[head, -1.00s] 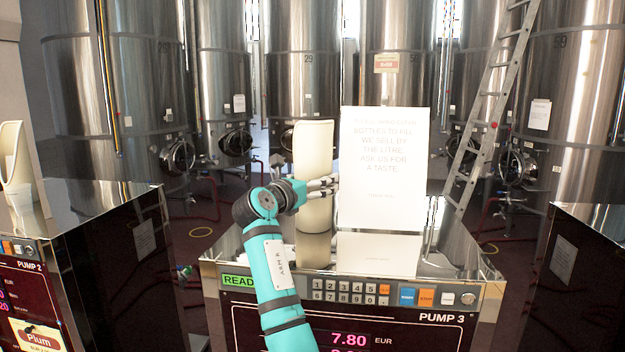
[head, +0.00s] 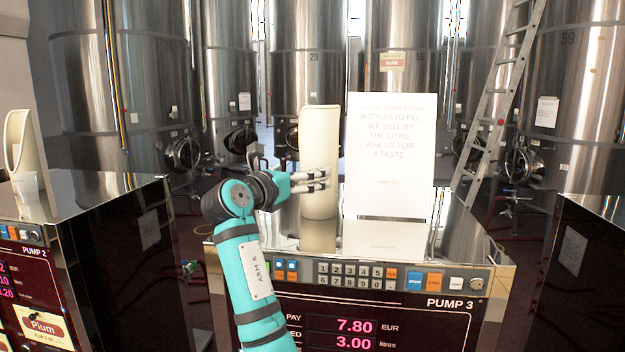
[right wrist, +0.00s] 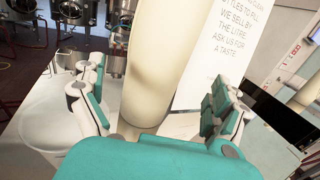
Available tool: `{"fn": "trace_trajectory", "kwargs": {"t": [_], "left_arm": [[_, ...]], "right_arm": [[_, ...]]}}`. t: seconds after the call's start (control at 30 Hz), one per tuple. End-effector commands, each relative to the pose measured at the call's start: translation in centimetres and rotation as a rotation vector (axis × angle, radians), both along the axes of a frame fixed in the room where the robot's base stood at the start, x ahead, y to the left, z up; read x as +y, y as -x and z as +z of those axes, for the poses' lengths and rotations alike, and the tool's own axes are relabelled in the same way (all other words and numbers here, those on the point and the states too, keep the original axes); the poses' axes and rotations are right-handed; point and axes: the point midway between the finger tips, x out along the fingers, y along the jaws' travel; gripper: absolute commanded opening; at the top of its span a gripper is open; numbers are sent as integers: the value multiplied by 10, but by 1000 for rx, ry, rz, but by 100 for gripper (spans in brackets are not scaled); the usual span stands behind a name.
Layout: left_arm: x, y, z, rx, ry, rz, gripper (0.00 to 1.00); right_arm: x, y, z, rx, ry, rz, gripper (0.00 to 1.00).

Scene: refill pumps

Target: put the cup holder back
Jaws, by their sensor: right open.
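The cup holder (head: 318,135) is a tall cream sleeve standing upright on the shiny top of pump 3 (head: 350,230), just left of the white sign. My right gripper (head: 327,180) is in front of its middle in the head view. In the right wrist view the holder (right wrist: 160,70) rises between the two spread fingers of the gripper (right wrist: 160,82), with space visible on both sides. The gripper is open and holds nothing. The part of the holder behind the fingers is hidden in the head view. My left gripper is not in view.
The white sign (head: 388,150) stands close to the right of the holder. Steel tanks (head: 305,70) and a ladder (head: 497,100) stand behind.

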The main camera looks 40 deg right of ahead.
Motion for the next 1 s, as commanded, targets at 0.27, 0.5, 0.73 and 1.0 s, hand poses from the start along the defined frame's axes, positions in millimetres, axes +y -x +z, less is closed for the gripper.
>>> {"fn": "trace_trajectory", "kwargs": {"t": [0.27,0.5,0.73,1.0], "left_arm": [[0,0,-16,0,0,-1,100],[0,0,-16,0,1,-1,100],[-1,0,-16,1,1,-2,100],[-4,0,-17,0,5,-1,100]], "right_arm": [[35,12,-1,-1,0,0,100],[39,13,1,-1,0,-2,100],[39,13,1,0,0,-1,100],[39,13,1,0,0,-1,100]]}}
